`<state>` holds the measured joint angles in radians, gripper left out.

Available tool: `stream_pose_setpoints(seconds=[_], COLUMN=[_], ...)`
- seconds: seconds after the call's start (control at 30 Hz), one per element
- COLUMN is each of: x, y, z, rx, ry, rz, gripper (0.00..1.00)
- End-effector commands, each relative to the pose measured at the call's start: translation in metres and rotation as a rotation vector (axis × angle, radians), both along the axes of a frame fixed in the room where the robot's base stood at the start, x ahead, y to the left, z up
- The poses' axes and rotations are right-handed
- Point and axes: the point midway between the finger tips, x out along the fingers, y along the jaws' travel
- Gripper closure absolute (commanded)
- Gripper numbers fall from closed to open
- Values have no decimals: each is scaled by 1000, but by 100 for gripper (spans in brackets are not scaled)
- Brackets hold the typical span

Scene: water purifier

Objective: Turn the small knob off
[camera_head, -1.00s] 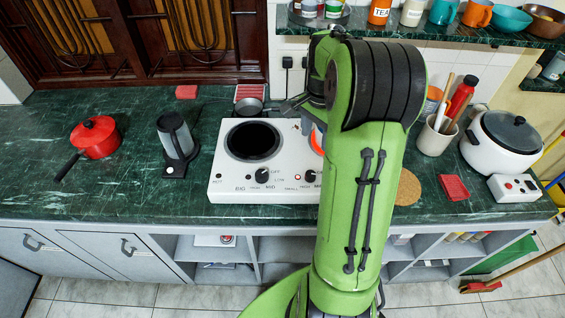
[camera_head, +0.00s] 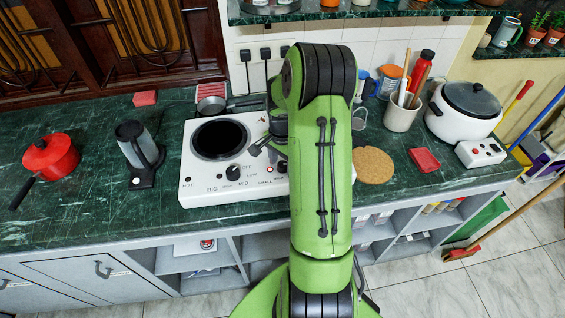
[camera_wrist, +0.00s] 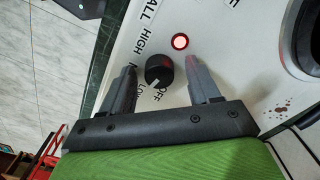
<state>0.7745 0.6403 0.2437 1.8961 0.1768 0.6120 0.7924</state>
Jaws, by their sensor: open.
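The small knob is black and round with a white pointer mark. In the wrist view the small knob (camera_wrist: 159,70) sits between the two fingers of my gripper (camera_wrist: 160,68), which are open. Its mark faces the LOW side, near OFF. I cannot tell whether the fingers touch it. A red light (camera_wrist: 180,41) beside it is lit. In the head view my gripper (camera_head: 266,146) is over the front right of the white two-burner stove (camera_head: 205,190), and my arm hides much of the right side. The big knob (camera_head: 233,172) is left of it.
A black kettle-like appliance (camera_head: 138,150) and a red pot (camera_head: 50,157) stand left of the stove. A small pan (camera_head: 212,105) lies behind it. To the right are a cork mat (camera_head: 373,165), a utensil cup (camera_head: 402,115) and a white cooker (camera_head: 465,112).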

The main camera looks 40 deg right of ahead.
Motion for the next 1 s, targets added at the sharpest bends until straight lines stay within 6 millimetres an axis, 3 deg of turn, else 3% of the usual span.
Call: stream_pose_setpoints(seconds=[0.2, 0.57, 1.0], x=[0, 0, 0], y=[0, 0, 0], z=[0, 0, 0], rx=[0, 0, -1], ry=[0, 0, -1], rz=[0, 0, 103], gripper=[39, 94, 95])
